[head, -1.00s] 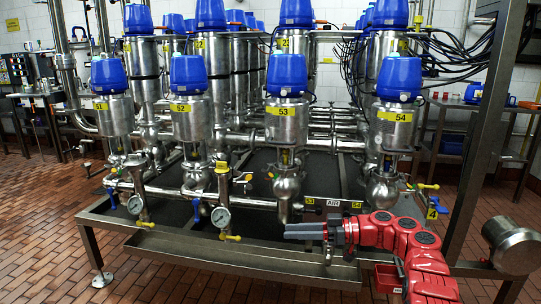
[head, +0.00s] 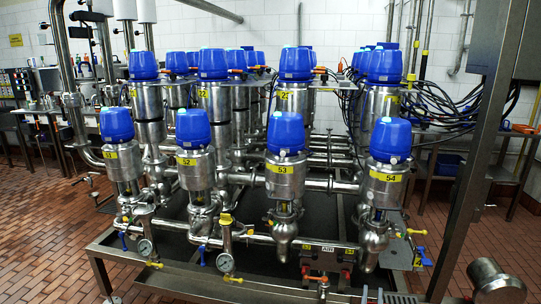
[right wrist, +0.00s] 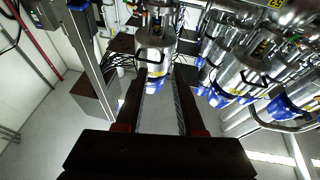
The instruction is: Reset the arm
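My right gripper (head: 373,296) shows only as grey fingertips at the bottom edge of the head view, in front of the valve rack's front edge. The rest of my right arm is out of that view. In the right wrist view, the two dark fingers of my right gripper (right wrist: 158,85) stand apart with an empty gap between them. A steel valve with a blue cap (right wrist: 155,50) appears beyond the fingertips, apart from them. My left gripper is in neither view.
The rack holds rows of blue-capped steel valves, with valve 52 (head: 195,170), valve 53 (head: 285,178) and valve 54 (head: 386,185) in front. Pressure gauges (head: 224,262) hang at its front. A dark post (head: 480,150) stands at right. Tiled floor (head: 45,240) is open at left.

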